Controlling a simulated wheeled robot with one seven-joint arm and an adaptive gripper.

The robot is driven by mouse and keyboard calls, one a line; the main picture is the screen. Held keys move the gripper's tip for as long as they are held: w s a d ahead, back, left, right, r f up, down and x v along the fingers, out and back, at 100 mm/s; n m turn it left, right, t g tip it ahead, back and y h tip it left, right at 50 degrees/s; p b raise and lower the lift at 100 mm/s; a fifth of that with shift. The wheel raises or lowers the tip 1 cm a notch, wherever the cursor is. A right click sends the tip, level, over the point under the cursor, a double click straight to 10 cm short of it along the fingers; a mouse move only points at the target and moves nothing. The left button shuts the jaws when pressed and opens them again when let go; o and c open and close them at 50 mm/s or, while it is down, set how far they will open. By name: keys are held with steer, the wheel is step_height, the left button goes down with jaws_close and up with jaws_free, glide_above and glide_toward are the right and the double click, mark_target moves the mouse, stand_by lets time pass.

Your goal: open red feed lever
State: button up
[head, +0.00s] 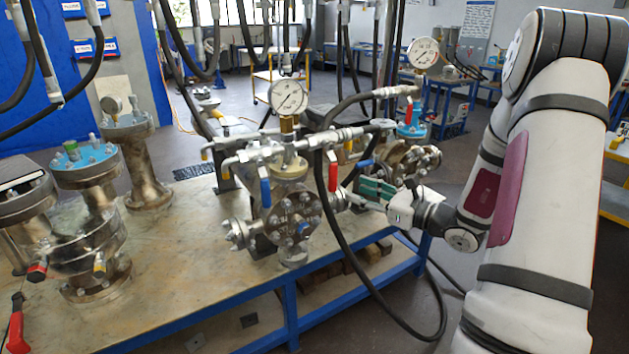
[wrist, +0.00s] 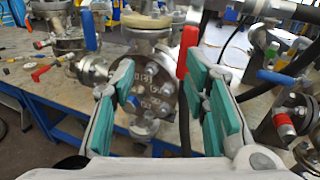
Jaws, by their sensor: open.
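The red feed lever (head: 333,177) hangs straight down from the pipework on the right side of the middle flanged vessel (head: 290,200). In the wrist view the red lever (wrist: 187,52) stands upright in the picture, close to the right finger's tip and seemingly beyond it. My gripper (head: 376,188) is right of the lever in the head view, with its green-padded fingers pointing left toward the vessel. In the wrist view my gripper (wrist: 160,75) is open and empty, with the vessel's round flange (wrist: 152,90) seen between the fingers. I see no contact with the lever.
Blue levers (head: 265,192) (head: 364,163) sit either side of the red one. A black hose (head: 322,230) loops down in front of the vessel. A pressure gauge (head: 288,97) stands above. Other flanged vessels (head: 95,225) stand left on the bench (head: 180,270).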

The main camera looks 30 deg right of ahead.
mark_target(333, 176)
steer(key=w, duration=0.4)
steer(key=w+f+m+h, duration=0.1)
steer(key=w, duration=0.3)
steer(key=w+m+t+h, duration=0.1)
steer(key=w, duration=0.4)
steer(key=shift+a+f+p, duration=0.1)
steer(key=shift+f+p, duration=0.25)
steer(key=shift+p, duration=0.05)
jaws_close()
